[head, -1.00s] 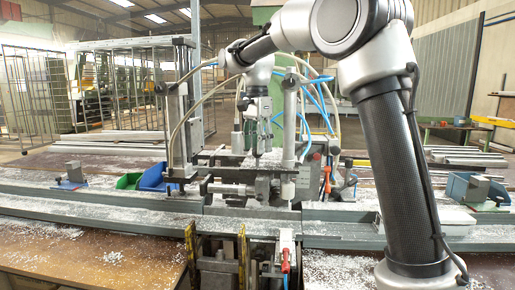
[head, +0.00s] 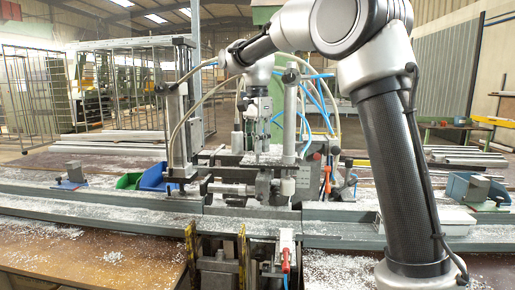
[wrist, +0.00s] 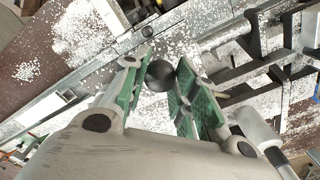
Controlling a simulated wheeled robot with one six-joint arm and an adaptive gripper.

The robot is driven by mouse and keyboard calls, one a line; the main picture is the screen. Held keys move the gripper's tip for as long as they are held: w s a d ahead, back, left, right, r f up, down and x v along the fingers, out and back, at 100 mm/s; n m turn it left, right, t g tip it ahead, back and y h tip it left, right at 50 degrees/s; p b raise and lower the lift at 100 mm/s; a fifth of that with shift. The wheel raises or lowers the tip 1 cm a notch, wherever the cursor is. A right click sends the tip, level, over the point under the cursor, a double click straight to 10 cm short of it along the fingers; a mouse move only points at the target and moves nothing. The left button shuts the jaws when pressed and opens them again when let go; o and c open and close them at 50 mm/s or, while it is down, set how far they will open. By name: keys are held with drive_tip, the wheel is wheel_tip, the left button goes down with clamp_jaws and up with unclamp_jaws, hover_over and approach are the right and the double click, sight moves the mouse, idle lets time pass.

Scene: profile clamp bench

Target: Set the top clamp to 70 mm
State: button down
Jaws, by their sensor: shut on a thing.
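In the wrist view, my gripper (wrist: 157,84) has its green-padded fingers closed on a dark round knob (wrist: 160,74). In the head view, my gripper (head: 263,158) points down over the middle of the clamp fixture, just left of the pale upright clamp cylinder (head: 289,125). My fingers partly hide the fixture, and the held knob is not clear there. A second upright clamp cylinder (head: 178,125) stands at the left of the fixture. I cannot tell from the pictures which part is the top clamp, and no millimetre reading is legible.
A long grey profile rail (head: 100,203) with white chips crosses the bench.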

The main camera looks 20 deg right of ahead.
drive_tip(key=shift+w+r, duration=0.1)
drive_tip(key=shift+r, duration=1.05)
drive_tip(key=c, duration=1.1)
unclamp_jaws()
wheel_tip(320, 180, up, 12)
drive_tip(key=shift+f, duration=0.1)
